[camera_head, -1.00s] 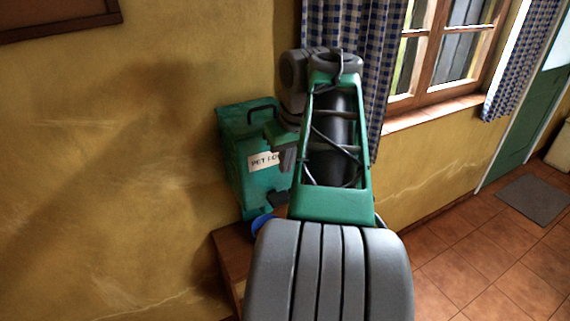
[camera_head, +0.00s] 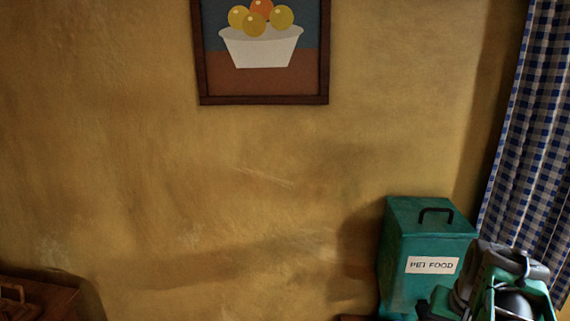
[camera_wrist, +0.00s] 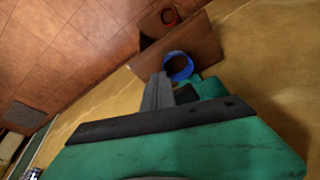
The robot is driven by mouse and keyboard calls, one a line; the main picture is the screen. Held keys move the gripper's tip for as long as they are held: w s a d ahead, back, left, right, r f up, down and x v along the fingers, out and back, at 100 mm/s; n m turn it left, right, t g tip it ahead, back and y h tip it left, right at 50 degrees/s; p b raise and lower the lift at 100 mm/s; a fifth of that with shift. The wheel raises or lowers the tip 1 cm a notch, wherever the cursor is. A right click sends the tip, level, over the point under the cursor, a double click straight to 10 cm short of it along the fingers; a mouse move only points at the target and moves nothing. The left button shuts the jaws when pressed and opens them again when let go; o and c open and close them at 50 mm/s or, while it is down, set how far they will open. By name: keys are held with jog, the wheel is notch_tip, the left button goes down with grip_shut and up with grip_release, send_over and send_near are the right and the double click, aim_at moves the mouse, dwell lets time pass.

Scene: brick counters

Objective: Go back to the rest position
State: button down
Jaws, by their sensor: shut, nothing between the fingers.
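My gripper (camera_wrist: 163,82) shows in the wrist view as grey fingers beyond a dark bar and a green palm. It is shut and holds nothing. A blue bowl (camera_wrist: 190,68) appears just beyond the fingertips in that picture; I cannot tell the distance. In the head view my green and grey arm is at the lower right corner, in front of the pet food box. My fingers cannot be made out there.
A teal pet food box (camera_head: 405,265) with a black handle stands against the wall, close beside my arm. A wooden surface (camera_wrist: 203,50) lies under the bowl. A blue checked curtain (camera_head: 530,130) hangs at right. A framed fruit picture (camera_head: 262,101) hangs above.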

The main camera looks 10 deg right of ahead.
jog(key=s+a+f+n, duration=0.1)
jog(key=a+f, duration=0.2)
jog(key=a, duration=0.3)
jog(key=s+a+f+n, duration=0.1)
jog(key=a+f+n, duration=0.1)
jog(key=a, duration=0.5)
jog(key=w+a+r+n, duration=0.1)
jog(key=a+n, duration=0.1)
jog(key=a, duration=0.4)
jog(key=w+a+r+n+y, duration=0.1)
jog(key=w+a+n, duration=0.1)
jog(key=a, duration=0.5)
jog(key=shift+r+n+t, duration=0.15)
jog(key=shift+n+t, duration=0.25)
jog(key=shift+n, duration=0.1)
jog(key=shift+d, duration=0.1)
